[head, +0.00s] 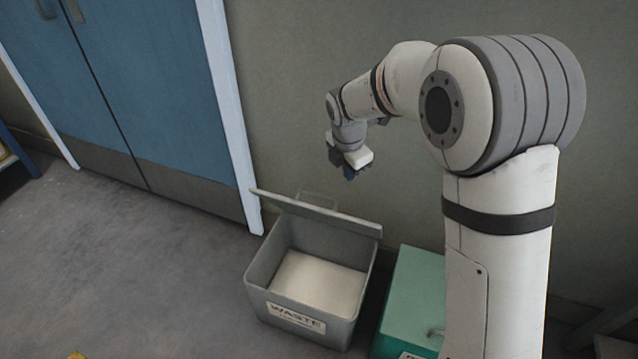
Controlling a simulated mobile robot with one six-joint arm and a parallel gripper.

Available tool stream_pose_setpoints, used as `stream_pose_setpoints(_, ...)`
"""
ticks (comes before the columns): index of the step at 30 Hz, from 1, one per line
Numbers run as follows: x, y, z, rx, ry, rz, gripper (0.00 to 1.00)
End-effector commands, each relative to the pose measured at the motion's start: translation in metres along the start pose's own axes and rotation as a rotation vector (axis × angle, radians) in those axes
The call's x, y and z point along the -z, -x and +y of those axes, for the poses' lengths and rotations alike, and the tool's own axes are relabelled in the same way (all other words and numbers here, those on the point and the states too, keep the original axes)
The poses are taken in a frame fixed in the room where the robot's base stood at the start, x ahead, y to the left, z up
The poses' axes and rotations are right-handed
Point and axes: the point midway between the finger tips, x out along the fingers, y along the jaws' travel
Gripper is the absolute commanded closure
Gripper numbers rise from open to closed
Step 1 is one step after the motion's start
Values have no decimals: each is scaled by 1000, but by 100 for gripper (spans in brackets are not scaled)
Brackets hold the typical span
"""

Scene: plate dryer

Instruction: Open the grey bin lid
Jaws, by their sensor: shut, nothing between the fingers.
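The grey bin (262,268) stands on the floor against the wall, with a "WASTE" label on its front. Its grey lid (316,213) stands raised at the back edge, and the pale inside of the bin shows. A thin handle loop shows behind the lid's top edge. My gripper (350,174) is above the lid and a little to its right in the picture, pointing down. It is small here; it looks shut and empty, with a gap seen between it and the lid.
A green bin (413,290) with a closed lid and a handle stands just right of the grey bin, partly hidden by my arm. Blue double doors (120,80) with a white frame are at the left. The floor in front of the doors is clear. A yellow thing (77,355) shows at the bottom edge.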

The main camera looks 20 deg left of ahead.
Motion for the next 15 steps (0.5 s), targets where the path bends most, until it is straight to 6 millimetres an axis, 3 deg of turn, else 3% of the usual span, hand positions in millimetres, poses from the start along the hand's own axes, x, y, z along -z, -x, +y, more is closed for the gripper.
stream_pose_setpoints(1,15,-13,22,-1,143,-1,100)
stream_pose_setpoints(3,31,-27,43,-7,313,-6,100)
stream_pose_setpoints(6,48,-41,64,-13,486,-12,100)
stream_pose_setpoints(9,58,-50,75,-16,585,-16,100)
stream_pose_setpoints(15,62,-71,78,-16,623,-17,100)
